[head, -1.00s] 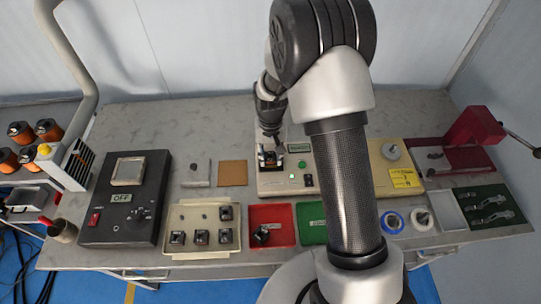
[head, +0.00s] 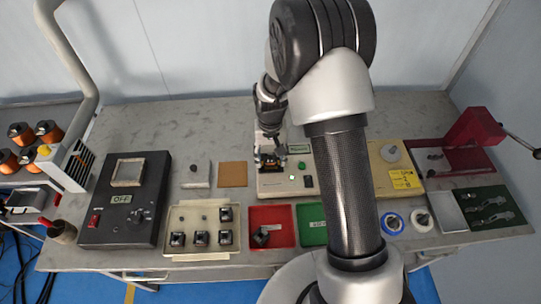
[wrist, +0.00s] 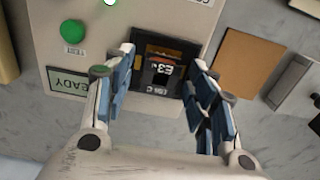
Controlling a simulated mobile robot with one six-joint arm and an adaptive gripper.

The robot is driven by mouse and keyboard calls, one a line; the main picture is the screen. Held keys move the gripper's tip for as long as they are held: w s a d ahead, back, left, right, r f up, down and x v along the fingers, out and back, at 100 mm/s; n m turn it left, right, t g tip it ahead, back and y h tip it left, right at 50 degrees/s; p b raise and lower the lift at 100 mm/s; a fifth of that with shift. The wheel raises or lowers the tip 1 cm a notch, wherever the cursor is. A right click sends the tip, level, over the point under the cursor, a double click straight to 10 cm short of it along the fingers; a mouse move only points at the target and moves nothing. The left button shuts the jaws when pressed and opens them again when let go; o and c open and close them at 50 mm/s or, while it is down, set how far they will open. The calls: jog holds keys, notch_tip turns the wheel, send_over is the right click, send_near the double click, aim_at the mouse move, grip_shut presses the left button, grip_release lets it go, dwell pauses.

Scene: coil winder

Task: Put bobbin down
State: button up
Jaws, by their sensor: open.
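The bobbin (wrist: 160,65), a dark square part with light lettering and brownish areas, is seated on or in the pale test station (wrist: 85,25). In the head view this station (head: 273,188) stands at the middle of the bench. My gripper (wrist: 159,62) is open, with its blue-padded fingers on the left and right of the bobbin. I cannot tell whether either pad touches it. In the head view my gripper (head: 269,150) is low over the station and largely hides the bobbin there.
A green button (wrist: 72,32) and a READY display (wrist: 68,83) are beside the bobbin. A brown pad (wrist: 246,63) lies to the right. In the head view, a cream tray (head: 205,243) holds several bobbins, and a red tray (head: 285,238) and green tray (head: 310,228) stand in front.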

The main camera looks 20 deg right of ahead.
notch_tip(320, 180, up, 12)
jog(key=p, duration=0.3)
notch_tip(320, 180, up, 7)
send_over(273, 170)
jog(key=s+r+t, duration=0.1)
jog(key=s+r, duration=0.3)
jog(key=s, duration=0.3)
jog(key=s+r+n+t, duration=0.1)
jog(key=s+r, duration=0.3)
jog(key=s, duration=0.4)
jog(key=s+r+n+t, duration=0.1)
jog(key=s+r+t, duration=0.1)
jog(key=s+r, duration=0.3)
jog(key=s, duration=0.3)
jog(key=shift+s+t, duration=0.2)
jog(key=shift+t, duration=0.1)
